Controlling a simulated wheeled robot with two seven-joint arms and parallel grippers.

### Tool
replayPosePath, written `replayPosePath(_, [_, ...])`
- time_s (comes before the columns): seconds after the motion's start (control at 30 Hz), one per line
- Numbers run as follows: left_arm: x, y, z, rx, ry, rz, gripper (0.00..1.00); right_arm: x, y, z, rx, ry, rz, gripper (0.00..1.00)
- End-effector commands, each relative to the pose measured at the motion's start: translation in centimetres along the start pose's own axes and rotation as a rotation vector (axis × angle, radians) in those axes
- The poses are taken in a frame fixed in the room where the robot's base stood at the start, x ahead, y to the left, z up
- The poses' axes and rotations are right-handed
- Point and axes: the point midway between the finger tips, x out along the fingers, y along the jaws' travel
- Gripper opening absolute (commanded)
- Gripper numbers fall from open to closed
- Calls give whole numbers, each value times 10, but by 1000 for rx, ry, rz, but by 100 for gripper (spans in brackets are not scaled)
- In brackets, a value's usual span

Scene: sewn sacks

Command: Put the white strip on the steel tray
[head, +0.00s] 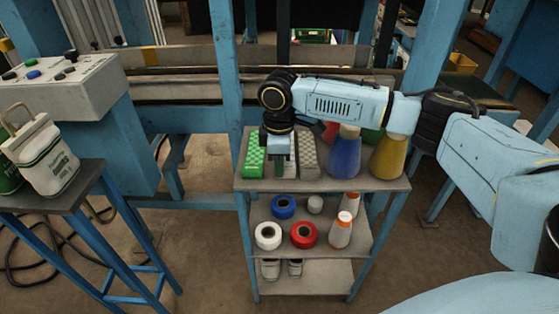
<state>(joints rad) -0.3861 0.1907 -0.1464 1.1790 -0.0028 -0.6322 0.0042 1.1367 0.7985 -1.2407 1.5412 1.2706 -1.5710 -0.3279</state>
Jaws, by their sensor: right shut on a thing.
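My right gripper (279,162) points down over the top of a blue-legged shelf rack (352,184), between a green bumpy block (254,158) and a pale grey bumpy block (308,160). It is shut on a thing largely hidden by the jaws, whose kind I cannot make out. I cannot pick out a separate white strip or a steel tray with certainty. My left gripper is not in view.
A blue cone (344,156) and a yellow cone (388,158) stand right of the blocks, under my right arm. Lower shelves hold a white roll (268,236), a red roll (304,235) and other items. A small table (62,196) with sacks (42,157) stands left.

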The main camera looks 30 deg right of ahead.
Motion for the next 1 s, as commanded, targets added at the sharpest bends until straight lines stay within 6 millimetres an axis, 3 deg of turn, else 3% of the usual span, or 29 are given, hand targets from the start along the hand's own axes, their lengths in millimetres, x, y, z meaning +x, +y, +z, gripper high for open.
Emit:
replayPosePath(0.03, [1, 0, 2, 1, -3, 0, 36, 0, 0, 0, 0, 0, 0, 25])
replayPosePath(0.2, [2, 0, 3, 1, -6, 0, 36, 0, 0, 0, 0, 0, 0, 44])
replayPosePath(0.57, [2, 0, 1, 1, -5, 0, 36, -1, 0, 0, 0, 0, 1, 44])
replayPosePath(0.63, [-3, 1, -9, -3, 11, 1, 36, -4, 0, 0, 0, 0, 1, 44])
replayPosePath(1.0, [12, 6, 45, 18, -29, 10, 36, -69, 0, -1, 1, 3, 1, 44])
